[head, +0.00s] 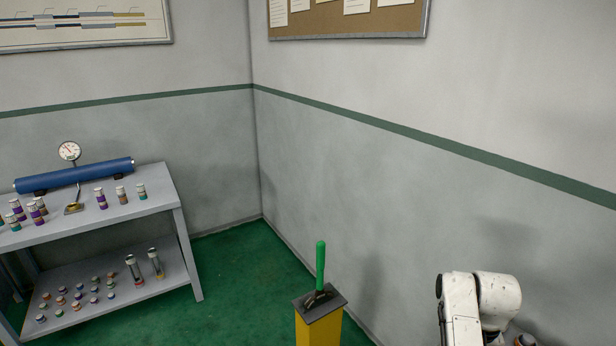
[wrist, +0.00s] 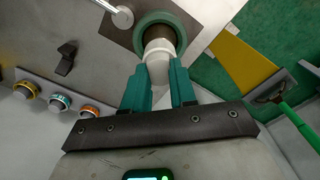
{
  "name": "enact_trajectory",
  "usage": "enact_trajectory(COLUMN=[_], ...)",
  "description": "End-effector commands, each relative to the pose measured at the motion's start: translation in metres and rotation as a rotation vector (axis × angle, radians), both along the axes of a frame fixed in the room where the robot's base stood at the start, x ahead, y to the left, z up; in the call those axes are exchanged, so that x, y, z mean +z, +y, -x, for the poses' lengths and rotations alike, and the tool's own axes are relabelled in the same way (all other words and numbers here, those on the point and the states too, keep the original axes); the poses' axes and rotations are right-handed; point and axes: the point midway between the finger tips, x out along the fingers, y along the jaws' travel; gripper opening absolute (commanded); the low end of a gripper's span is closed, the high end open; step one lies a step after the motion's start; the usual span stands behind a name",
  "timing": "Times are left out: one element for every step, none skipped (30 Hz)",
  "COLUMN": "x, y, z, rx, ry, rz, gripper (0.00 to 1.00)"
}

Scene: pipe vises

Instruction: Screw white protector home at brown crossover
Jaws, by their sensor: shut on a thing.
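In the wrist view my gripper (wrist: 158,78) has its teal fingers shut on the white protector (wrist: 159,56). The protector stands in line with the brown crossover (wrist: 159,34), at its near end. The crossover shows as a short dark brown band inside a round green collar (wrist: 189,27) on a grey face. The two appear to meet, but I cannot tell how deep the threads are engaged. The head view shows neither my gripper nor these two parts.
In the wrist view, several ringed knobs (wrist: 60,103) and a black lever (wrist: 66,58) lie left. In the head view, a yellow post (head: 318,328) with a green handle (head: 320,263) stands low centre. A grey shelf table (head: 130,212) carries a blue cylinder (head: 75,176) and small bottles.

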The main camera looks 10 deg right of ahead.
Motion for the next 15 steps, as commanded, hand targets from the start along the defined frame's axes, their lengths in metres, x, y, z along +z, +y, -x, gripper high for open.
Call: enact_trajectory(x=[-0.0003,-0.0003,-0.0004,-0.0004,-0.0004,-0.0004,-0.0005,-0.0005,-0.0005,-0.0005,-0.0005,-0.0005,-0.0005,-0.0005,-0.0005], y=[0.0005,0.0004,0.0005,0.0006,0.0007,0.0007,0.0007,0.0006,0.0006,0.0006,0.0006,0.0006,0.0006,0.0006,0.0006], z=[0.0000,0.0000,0.0000,-0.0001,-0.0001,-0.0001,-0.0001,-0.0001,-0.0001,0.0000,0.0000,0.0000,0.0000,0.0000,0.0000], rx=[-0.052,-0.084,-0.119,-0.140,-0.156,-0.171,-0.177,-0.180,-0.182,-0.181,-0.181,-0.180,-0.180,-0.180,-0.183], ry=[0.000,0.000,0.000,0.000,0.000,0.000,0.000,0.001,0.001,0.001,0.001,0.001,0.001,0.001,0.001], rz=[-0.001,-0.001,-0.001,-0.001,-0.001,-0.001,-0.001,-0.002,-0.002,-0.002,-0.002,-0.002,-0.002,-0.002,-0.002], gripper=[0.00,0.00,0.00,0.00,0.00,0.00,0.00,0.00,0.00,0.00,0.00,0.00,0.00,0.00,0.00])
